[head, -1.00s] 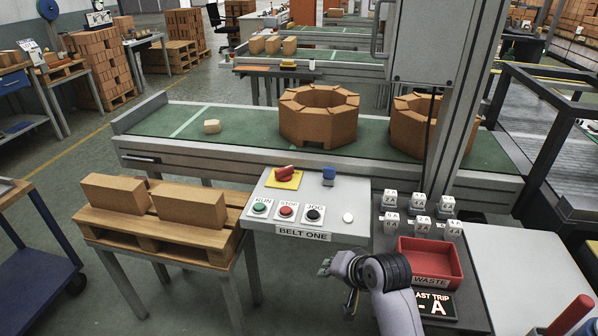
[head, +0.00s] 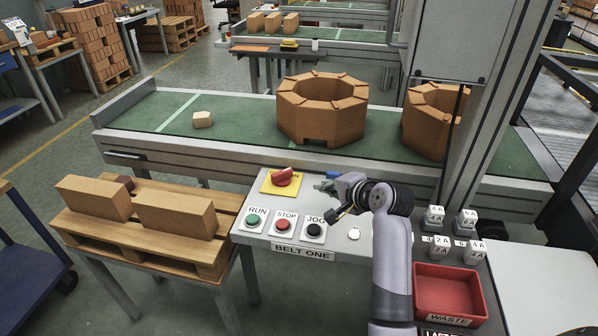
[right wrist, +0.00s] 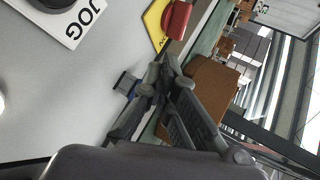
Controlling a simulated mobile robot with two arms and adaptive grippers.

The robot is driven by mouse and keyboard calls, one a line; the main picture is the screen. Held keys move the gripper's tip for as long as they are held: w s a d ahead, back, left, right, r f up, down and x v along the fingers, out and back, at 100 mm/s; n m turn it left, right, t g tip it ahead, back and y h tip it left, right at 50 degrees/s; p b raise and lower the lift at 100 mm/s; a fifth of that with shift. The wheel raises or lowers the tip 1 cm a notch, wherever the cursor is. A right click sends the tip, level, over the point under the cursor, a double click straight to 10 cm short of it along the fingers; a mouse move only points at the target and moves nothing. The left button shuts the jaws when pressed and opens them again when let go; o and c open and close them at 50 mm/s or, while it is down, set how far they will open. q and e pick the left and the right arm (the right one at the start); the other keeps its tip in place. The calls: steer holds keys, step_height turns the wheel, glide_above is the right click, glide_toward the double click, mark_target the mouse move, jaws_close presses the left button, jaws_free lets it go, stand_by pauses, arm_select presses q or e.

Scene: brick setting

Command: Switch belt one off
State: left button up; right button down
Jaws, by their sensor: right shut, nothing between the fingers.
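The grey control panel (head: 262,232), labelled BELT ONE, carries a green RUN button (head: 253,223), a red STOP button (head: 283,225) and a black JOG button (head: 314,230). A red rotary switch (head: 283,177) sits on a yellow plate behind them. A small blue control stands to its right, mostly hidden by my gripper in the head view; part of it shows in the right wrist view (right wrist: 126,84). My right gripper (head: 338,198) is shut and empty, over the panel's back right, right of the red switch. I cannot tell whether it touches the blue control. My left gripper is not in view.
Belt one (head: 240,130) runs behind the panel with brick rings (head: 322,105) and a small brick piece (head: 203,119). A pallet of bricks (head: 150,240) stands left. A red waste tray (head: 450,270) and several white labelled blocks (head: 440,245) lie right of my arm.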

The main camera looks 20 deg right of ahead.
steer(key=shift+s+a+r, duration=0.1)
steer(key=shift+s, duration=0.1)
steer(key=shift+w, duration=0.25)
glide_toward(299, 186)
steer(key=w, duration=0.2)
steer(key=shift+w+a+b, duration=0.3)
steer(key=shift+w+a, duration=0.1)
steer(key=w, duration=0.3)
steer(key=w+f, duration=0.1)
steer(key=shift+w+a+f, duration=0.1)
steer(key=shift+w+a, duration=0.4)
steer(key=shift+w, duration=0.35)
arm_select(q)
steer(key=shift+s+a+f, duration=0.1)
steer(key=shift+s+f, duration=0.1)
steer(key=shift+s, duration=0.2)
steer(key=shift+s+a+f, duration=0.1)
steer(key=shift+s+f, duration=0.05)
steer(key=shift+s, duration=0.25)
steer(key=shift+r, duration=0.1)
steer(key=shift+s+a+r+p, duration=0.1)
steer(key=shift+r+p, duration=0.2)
steer(key=shift+p, duration=0.1)
arm_select(e)
steer(key=shift+w, duration=0.1)
